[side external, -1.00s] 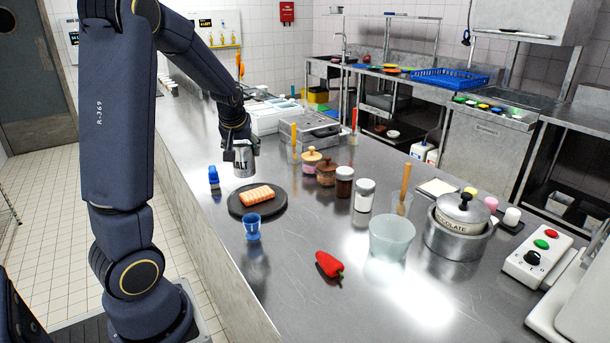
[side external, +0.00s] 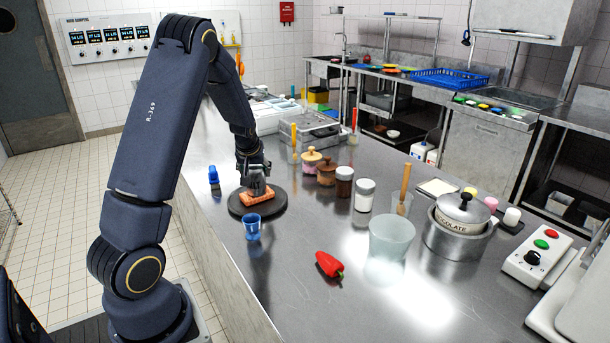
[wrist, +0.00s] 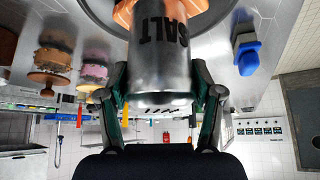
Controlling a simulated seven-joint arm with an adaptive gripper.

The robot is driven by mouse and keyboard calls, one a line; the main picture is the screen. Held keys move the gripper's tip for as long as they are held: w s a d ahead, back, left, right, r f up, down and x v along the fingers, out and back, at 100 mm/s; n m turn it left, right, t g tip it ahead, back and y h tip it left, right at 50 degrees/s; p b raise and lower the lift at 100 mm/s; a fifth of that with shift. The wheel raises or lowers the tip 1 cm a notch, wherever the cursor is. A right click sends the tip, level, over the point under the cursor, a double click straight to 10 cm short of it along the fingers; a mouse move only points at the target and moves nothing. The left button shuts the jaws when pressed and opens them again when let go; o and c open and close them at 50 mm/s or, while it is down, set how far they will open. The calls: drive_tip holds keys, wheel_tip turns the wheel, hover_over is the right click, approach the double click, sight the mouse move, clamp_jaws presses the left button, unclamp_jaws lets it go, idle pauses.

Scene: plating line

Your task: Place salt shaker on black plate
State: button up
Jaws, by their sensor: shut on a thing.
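The salt shaker (wrist: 160,60) is a silver cylinder marked SALT, held between both fingers of my gripper (wrist: 160,93) in the wrist view. My gripper (side external: 258,186) is low over the black plate (side external: 238,209) in the side view. The shaker is mostly hidden there by my gripper, and I cannot tell whether it touches the plate or the food. An orange salmon-like piece (side external: 249,199) lies on the plate, partly covered by my gripper. The plate's rim also shows at the top of the wrist view.
Lidded pots (side external: 326,172) and jars (side external: 364,195) are to the right. A red pepper (side external: 329,265) lies on the open counter nearer the camera.

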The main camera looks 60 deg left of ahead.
drive_tip(key=shift+f, duration=0.15)
drive_tip(key=o, duration=1.3)
drive_tip(key=shift+d+r, duration=0.15)
drive_tip(key=shift+r, duration=0.3)
drive_tip(key=v, duration=1.2)
drive_tip(key=s+d+r+m+t+h, duration=0.1)
drive_tip(key=s+d+r+m+h, duration=0.15)
drive_tip(key=d, duration=0.75)
drive_tip(key=s+d+r+m+t+h, duration=0.15)
drive_tip(key=d+m, duration=0.25)
drive_tip(key=d, duration=0.6)
drive_tip(key=s+d+m+h, duration=0.1)
drive_tip(key=s+d+m, duration=0.4)
drive_tip(key=s+d, duration=0.3)
drive_tip(key=shift+d+r+h, duration=0.3)
drive_tip(key=shift+d, duration=0.55)
